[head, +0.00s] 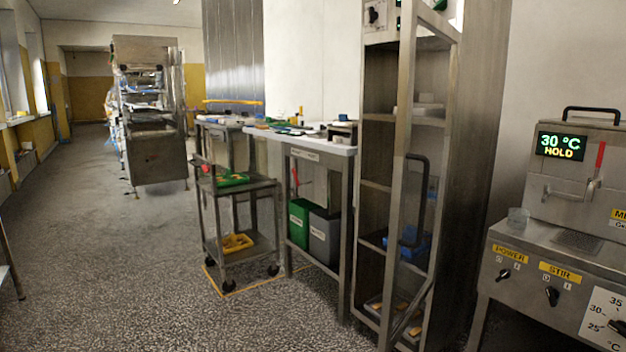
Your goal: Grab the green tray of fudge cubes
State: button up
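A small green tray (232,181) lies on the middle shelf of a metal trolley, left of the white-topped table. Its contents are too small to make out, so I cannot tell whether it holds fudge cubes. My gripper is not in this view.
The trolley (240,259) stands on wheels inside a yellow floor outline, with a yellow tray (236,243) on its bottom shelf. Beside it are the table (318,143), with green (298,223) and grey (324,236) bins beneath, and a tall metal cabinet (376,175). Speckled floor (110,260) is clear at left.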

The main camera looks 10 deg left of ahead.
aim_at(230, 178)
jog(key=i+j, duration=0.75)
jog(key=j, duration=0.3)
jog(key=i+j+z, duration=0.1)
jog(key=i+j, duration=0.3)
jog(key=j, duration=0.15)
